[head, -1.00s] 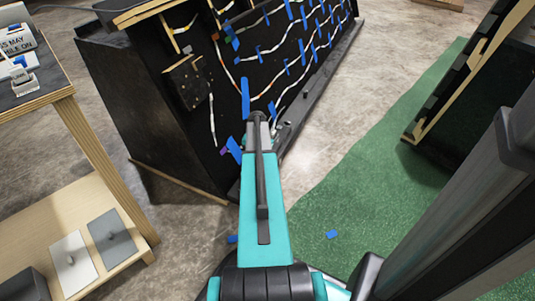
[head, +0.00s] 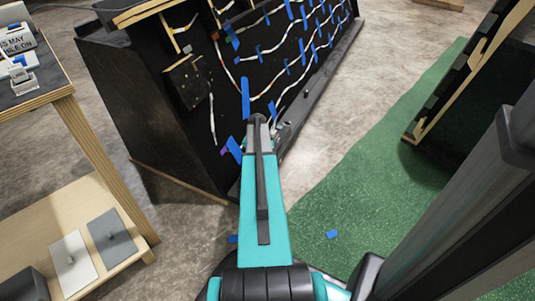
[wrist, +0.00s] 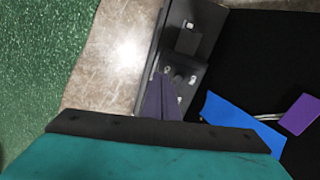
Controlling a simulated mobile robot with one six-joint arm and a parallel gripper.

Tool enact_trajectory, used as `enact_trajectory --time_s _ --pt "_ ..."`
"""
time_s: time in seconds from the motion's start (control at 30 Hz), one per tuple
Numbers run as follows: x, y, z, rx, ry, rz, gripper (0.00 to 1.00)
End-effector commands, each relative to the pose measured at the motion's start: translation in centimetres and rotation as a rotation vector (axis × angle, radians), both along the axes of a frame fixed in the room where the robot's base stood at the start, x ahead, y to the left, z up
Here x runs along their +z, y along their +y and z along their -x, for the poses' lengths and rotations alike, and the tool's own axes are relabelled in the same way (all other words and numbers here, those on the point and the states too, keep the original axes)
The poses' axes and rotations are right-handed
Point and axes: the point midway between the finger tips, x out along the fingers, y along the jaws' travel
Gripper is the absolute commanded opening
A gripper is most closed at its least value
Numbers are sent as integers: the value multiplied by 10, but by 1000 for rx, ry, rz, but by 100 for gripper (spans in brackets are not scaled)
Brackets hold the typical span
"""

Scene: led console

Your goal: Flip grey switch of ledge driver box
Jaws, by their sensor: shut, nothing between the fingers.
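A dark box (wrist: 187,41) sits on the narrow black ledge at the foot of the black LED panel (wrist: 265,60), in the wrist view. A small pale part (wrist: 189,25) shows at its far end; I cannot tell whether it is the grey switch. Smaller dark fittings with pale spots sit on the ledge nearer to me. My gripper (wrist: 162,96) shows as dark, closed fingers over the ledge, short of the box and apart from it. It is shut and empty. In the head view my arm hides most of the gripper and the box.
Blue tape (wrist: 240,122) and purple tape (wrist: 300,113) are on the panel close beside my gripper. Bare floor (head: 330,125) and green carpet (head: 370,190) lie right of the console. A wooden table (head: 75,130) stands at left, another dark wood-edged structure (head: 450,90) at right.

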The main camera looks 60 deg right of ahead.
Motion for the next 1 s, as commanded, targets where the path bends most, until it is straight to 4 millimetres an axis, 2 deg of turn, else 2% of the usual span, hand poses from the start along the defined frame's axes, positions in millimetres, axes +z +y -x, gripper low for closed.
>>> enact_trajectory --time_s 1.0 --pt "-16 0 0 0 0 0 0"
